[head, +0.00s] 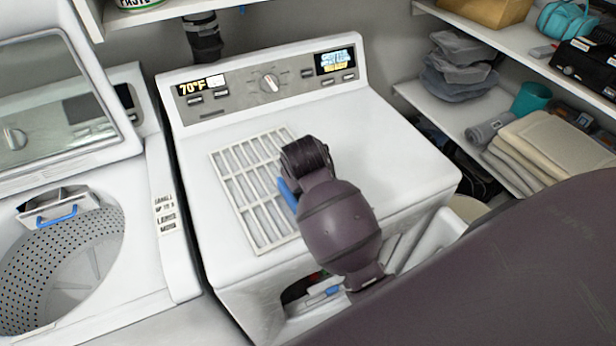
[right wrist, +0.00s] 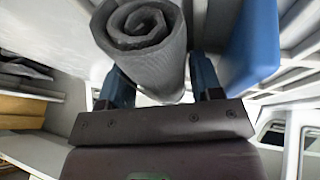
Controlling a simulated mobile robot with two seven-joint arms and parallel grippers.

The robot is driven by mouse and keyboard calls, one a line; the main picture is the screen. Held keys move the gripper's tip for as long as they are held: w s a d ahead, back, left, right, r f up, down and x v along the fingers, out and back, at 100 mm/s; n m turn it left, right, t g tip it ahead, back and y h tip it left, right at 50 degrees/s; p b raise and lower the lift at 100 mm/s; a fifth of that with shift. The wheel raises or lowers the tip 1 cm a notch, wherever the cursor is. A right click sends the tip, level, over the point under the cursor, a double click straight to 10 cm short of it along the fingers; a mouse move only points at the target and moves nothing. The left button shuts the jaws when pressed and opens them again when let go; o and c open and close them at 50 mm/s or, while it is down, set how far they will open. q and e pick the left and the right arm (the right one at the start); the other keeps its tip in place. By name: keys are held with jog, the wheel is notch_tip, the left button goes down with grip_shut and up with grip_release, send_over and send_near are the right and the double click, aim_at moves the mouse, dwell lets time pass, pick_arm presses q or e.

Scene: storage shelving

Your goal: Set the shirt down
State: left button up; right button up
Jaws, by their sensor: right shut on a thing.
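A rolled grey shirt (right wrist: 145,45) shows in the right wrist view, its spiral end facing the camera. My right gripper (right wrist: 161,82) is shut on it, with one finger on each side. In the head view my right arm reaches over the white dryer (head: 375,150), and its wrist is above the white slatted rack (head: 245,190) on the dryer top. The arm hides the shirt and fingers there. Whether the shirt touches anything below cannot be told. My left gripper is not in view.
A blue object (right wrist: 253,45) is close beside the shirt in the right wrist view. An open washer (head: 70,255) stands at left. Shelves at right hold another grey roll (head: 488,129), folded beige towels (head: 545,145) and a teal cup (head: 530,98). The dryer top right of the rack is clear.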

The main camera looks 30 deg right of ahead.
jog(key=o, duration=0.7)
jog(key=shift+s+f, duration=0.35)
jog(key=shift+f, duration=0.4)
jog(key=shift+w+r, duration=0.1)
jog(key=shift+r, duration=0.15)
jog(key=v, duration=0.8)
jog(key=w+v, duration=0.1)
jog(key=v, duration=0.3)
jog(key=shift+s+r, duration=0.15)
jog(key=shift+r, duration=0.45)
